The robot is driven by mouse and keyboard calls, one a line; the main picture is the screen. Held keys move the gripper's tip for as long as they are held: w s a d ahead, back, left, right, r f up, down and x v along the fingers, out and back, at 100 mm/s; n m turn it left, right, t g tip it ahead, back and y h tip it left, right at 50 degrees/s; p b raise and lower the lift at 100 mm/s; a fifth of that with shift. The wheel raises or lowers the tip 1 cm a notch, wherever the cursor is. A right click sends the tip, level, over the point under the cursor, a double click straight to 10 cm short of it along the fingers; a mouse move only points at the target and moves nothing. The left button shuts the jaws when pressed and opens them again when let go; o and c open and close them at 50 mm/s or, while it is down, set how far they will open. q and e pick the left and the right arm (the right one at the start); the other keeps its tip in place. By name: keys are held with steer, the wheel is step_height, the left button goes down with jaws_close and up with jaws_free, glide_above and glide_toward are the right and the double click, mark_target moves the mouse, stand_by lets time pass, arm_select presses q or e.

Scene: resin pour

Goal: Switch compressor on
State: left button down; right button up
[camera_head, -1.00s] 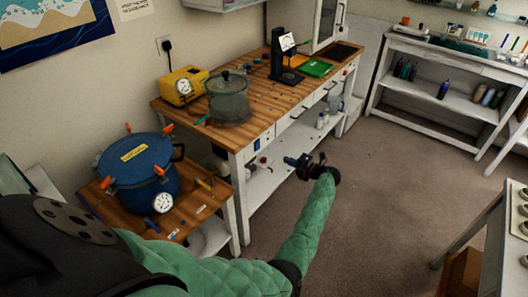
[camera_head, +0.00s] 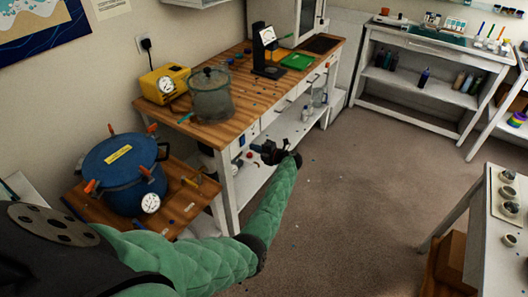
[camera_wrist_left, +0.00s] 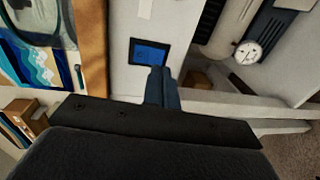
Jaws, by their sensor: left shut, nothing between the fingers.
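My left gripper (camera_head: 262,150) reaches in front of the long wooden-topped bench, near its white front. In the left wrist view its two blue-grey fingers (camera_wrist_left: 162,88) are shut together and empty. Their tips overlap the lower edge of a small black-framed panel with a blue face (camera_wrist_left: 149,52); I cannot tell if they touch it. To its right is a dark body with a white round gauge (camera_wrist_left: 246,51), perhaps the compressor; it is only partly shown. In the head view the gripper hides part of the bench front. My right gripper is not in view.
A blue pressure pot (camera_head: 120,172) stands on a low side table at left. A yellow gauged unit (camera_head: 160,86) and a clear chamber (camera_head: 211,98) stand on the bench (camera_head: 240,90). Its lower shelf (camera_head: 250,182) is just beyond the gripper. Open carpet (camera_head: 350,190) lies to the right.

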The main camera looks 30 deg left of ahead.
mark_target(244, 144)
arm_select(q)
steer(key=a, duration=0.2)
steer(key=shift+w+a+f, duration=0.15)
steer(key=shift+a, duration=0.45)
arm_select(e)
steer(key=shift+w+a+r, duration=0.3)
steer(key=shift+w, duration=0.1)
arm_select(q)
steer(key=shift+f, duration=0.15)
steer(key=shift+a+b, duration=0.2)
steer(key=shift+b, duration=0.6)
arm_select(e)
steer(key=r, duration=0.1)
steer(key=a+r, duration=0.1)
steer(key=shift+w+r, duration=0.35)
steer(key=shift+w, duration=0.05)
arm_select(q)
steer(key=shift+d, duration=0.1)
